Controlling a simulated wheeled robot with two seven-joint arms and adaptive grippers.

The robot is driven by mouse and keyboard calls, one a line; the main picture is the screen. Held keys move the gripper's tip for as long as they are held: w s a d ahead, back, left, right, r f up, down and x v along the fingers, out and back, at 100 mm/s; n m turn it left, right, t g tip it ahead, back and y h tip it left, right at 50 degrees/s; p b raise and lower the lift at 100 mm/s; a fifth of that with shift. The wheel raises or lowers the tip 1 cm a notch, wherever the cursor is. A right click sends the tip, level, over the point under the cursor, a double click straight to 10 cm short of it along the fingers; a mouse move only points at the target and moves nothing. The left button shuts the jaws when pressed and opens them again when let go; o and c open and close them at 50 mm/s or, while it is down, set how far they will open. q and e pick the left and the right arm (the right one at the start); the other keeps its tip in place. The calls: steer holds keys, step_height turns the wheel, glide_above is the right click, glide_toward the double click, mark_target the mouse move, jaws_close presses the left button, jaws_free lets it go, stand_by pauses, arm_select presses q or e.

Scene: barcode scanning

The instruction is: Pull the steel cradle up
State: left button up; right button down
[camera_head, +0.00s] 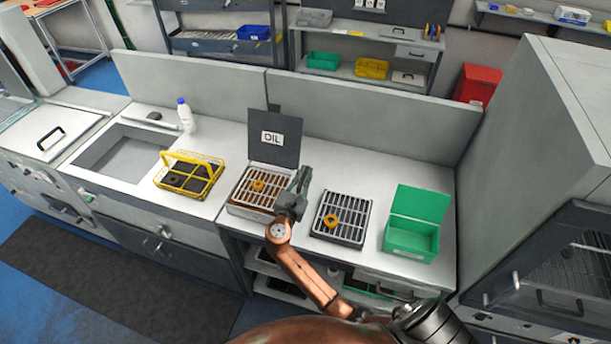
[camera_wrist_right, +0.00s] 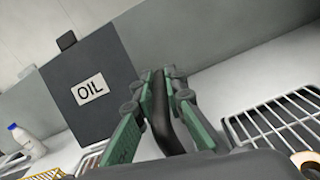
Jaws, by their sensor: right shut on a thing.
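A steel cradle with a slatted top (camera_head: 252,190) sits in the oil bath (camera_head: 248,213), below an upright dark lid labelled OIL (camera_head: 273,138). The lid also shows in the right wrist view (camera_wrist_right: 92,92). An orange ring (camera_head: 258,185) lies on the slats. My right gripper (camera_head: 303,178) is at the right side of the bath. In the right wrist view its green fingers (camera_wrist_right: 158,78) are shut on a dark curved handle (camera_wrist_right: 163,115). Whether the handle joins the cradle is hidden. My left gripper is not in view.
Right of the bath stands a wire rack (camera_head: 343,218) with an orange ring (camera_head: 331,221), then an open green box (camera_head: 413,235). To the left are a yellow carrier (camera_head: 190,178), a white bottle (camera_head: 186,115) and a sink (camera_head: 118,152). A partition wall (camera_head: 370,115) runs behind.

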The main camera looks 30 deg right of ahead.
steer(key=shift+r, duration=0.6)
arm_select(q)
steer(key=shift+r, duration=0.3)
arm_select(e)
steer(key=shift+w, duration=0.1)
steer(key=c, duration=2.2)
jaws_free()
steer(key=shift+c, duration=0.2)
steer(key=shift+o, duration=1.4)
steer(key=shift+f, duration=0.2)
steer(key=v, duration=1.2)
